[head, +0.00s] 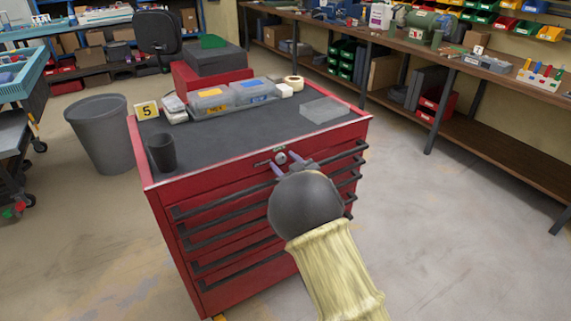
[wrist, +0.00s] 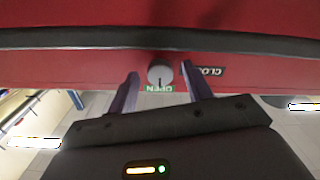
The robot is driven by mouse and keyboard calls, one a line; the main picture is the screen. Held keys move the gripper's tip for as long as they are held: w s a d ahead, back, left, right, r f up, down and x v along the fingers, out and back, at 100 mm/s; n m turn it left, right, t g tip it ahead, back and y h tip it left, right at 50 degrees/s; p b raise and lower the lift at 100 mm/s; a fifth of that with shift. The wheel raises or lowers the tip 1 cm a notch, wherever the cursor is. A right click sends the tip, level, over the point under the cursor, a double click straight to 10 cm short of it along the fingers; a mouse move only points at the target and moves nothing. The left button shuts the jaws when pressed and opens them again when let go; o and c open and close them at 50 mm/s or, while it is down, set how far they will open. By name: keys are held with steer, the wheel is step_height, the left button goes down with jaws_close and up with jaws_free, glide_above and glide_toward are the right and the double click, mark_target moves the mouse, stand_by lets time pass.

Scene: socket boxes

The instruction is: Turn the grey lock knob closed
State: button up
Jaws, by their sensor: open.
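The round grey lock knob (head: 281,158) is on the upper front of the red tool cabinet (head: 160,184). In the wrist view the knob (wrist: 160,72) has a dark line pointing at the green OPEN label (wrist: 159,89). A dark CLOSED label (wrist: 208,70), partly hidden by a finger, is to its right. My gripper (head: 284,164) is open in front of the knob. In the wrist view my gripper (wrist: 159,76) has one finger on each side of the knob, with gaps showing. I cannot tell how far the fingertips reach along it.
Dark drawer handles (head: 225,201) cross the cabinet front below the knob. A grey bin (head: 100,135) stands left. The floor at right is clear.

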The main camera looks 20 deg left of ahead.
steer(key=shift+c, duration=0.2)
steer(key=c, duration=0.9)
steer(key=shift+c, duration=0.2)
